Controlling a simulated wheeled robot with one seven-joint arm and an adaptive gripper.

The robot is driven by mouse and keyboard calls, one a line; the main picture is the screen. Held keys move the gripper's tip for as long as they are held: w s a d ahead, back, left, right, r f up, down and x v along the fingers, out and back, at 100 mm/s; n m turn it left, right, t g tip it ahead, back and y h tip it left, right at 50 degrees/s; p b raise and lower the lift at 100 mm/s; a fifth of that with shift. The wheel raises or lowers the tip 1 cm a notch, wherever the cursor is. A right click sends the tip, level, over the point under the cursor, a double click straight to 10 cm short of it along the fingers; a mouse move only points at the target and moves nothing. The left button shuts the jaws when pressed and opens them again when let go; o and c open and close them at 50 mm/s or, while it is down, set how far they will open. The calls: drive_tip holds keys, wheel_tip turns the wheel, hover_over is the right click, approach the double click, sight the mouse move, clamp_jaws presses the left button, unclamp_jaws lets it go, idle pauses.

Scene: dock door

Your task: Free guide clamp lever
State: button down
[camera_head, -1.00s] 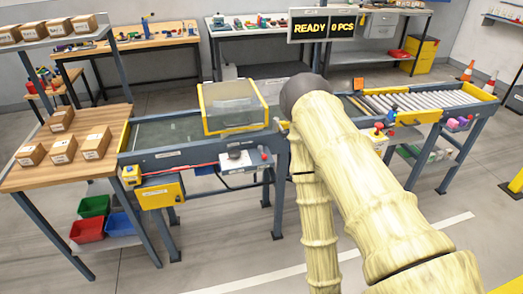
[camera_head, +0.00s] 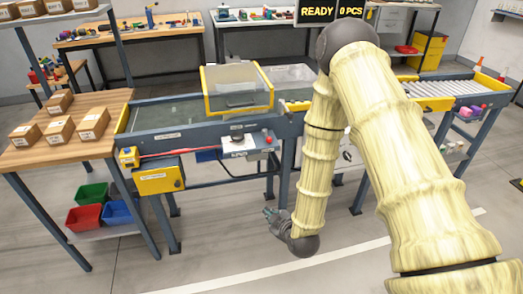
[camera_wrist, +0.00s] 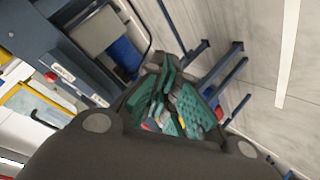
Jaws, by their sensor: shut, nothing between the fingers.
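I cannot make out a guide clamp lever for certain. A grey control box (camera_head: 241,145) with a dark knob and a red-topped part (camera_head: 268,139) sits on the front rail of the conveyor (camera_head: 190,132). My gripper (camera_head: 269,214) hangs low in front of the conveyor, below the rail and apart from it. In the wrist view its green ridged fingers (camera_wrist: 172,104) are together with nothing held. My arm hides part of the conveyor's right half.
A yellow-framed clear hood (camera_head: 238,102) stands over the conveyor. A wooden table (camera_head: 62,150) with cardboard boxes stands at left, with coloured bins (camera_head: 88,217) below. A yellow box (camera_head: 158,178) hangs under the conveyor. The floor before the conveyor is clear.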

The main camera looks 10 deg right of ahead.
sight(261, 148)
drive_tip(key=w+r+n+t+y+b, duration=0.1)
drive_tip(key=w+r+n+t+b, duration=0.3)
drive_tip(key=w+r, duration=0.9)
wheel_tip(261, 148, up, 2)
drive_tip(key=n+t, duration=0.1)
drive_tip(key=t, duration=0.2)
drive_tip(key=shift+a+n+t, duration=0.15)
drive_tip(key=shift+n+t, duration=0.15)
drive_tip(key=shift+n, duration=0.1)
drive_tip(key=shift+r, duration=0.1)
drive_tip(key=x, duration=1)
drive_tip(key=shift+w, duration=0.15)
drive_tip(key=d, duration=0.1)
drive_tip(key=d+f, duration=0.1)
drive_tip(key=d, duration=0.1)
drive_tip(key=shift+s+f, duration=0.2)
drive_tip(key=shift+s, duration=0.15)
drive_tip(key=shift+d+f, duration=0.15)
drive_tip(key=shift+d, duration=0.15)
drive_tip(key=shift+s+y, duration=0.1)
drive_tip(key=shift+y, duration=0.3)
